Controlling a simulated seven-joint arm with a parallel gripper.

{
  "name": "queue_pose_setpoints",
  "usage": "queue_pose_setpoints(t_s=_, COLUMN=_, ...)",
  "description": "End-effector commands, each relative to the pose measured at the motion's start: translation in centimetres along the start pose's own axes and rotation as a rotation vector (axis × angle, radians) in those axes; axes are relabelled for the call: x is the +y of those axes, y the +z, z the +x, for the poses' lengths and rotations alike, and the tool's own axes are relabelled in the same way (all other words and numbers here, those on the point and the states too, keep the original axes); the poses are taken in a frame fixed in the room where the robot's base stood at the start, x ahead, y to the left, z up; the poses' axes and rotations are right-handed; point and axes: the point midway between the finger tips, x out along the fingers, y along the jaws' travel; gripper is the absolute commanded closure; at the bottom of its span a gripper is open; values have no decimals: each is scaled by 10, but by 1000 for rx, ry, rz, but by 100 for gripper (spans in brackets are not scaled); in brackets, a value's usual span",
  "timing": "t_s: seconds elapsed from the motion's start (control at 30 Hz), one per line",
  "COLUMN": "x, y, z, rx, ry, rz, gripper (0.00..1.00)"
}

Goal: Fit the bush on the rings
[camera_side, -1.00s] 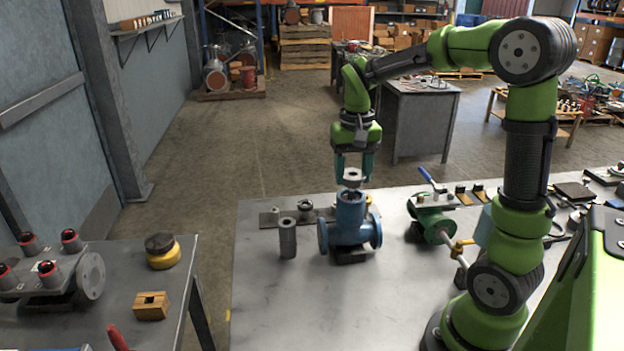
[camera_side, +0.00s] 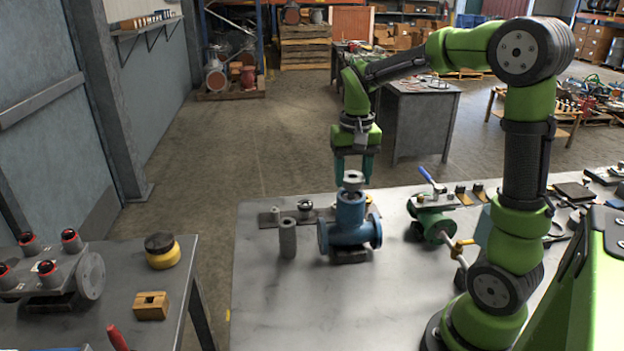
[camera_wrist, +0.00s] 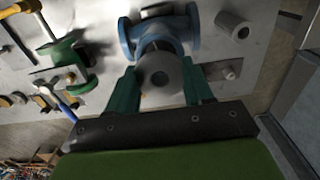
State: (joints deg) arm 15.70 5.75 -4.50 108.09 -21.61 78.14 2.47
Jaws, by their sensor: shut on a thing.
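My gripper (camera_side: 354,178) has teal fingers and is shut on a grey bush (camera_side: 353,177), a short cylinder with a hole through its middle. In the wrist view the bush (camera_wrist: 161,78) sits between the two fingers (camera_wrist: 161,92). The gripper points down over the blue valve body (camera_side: 349,218), which has side flanges and stands upright on the table. The bush is directly above the valve's top opening, at or very near its rim; I cannot tell whether they touch. The rings are not visible, and the inside of the valve is hidden. The blue body also shows in the wrist view (camera_wrist: 160,32).
A grey cylindrical sleeve (camera_side: 288,238) stands left of the valve, beside a flat plate with small parts (camera_side: 270,217). The front of the metal table (camera_side: 290,310) is clear.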

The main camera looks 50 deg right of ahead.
Motion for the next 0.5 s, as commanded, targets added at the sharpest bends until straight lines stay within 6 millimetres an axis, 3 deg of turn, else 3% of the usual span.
queue_pose_setpoints(t_s=0.5, x=0, y=0, z=13, rx=0, ry=0, rz=0, gripper=84)
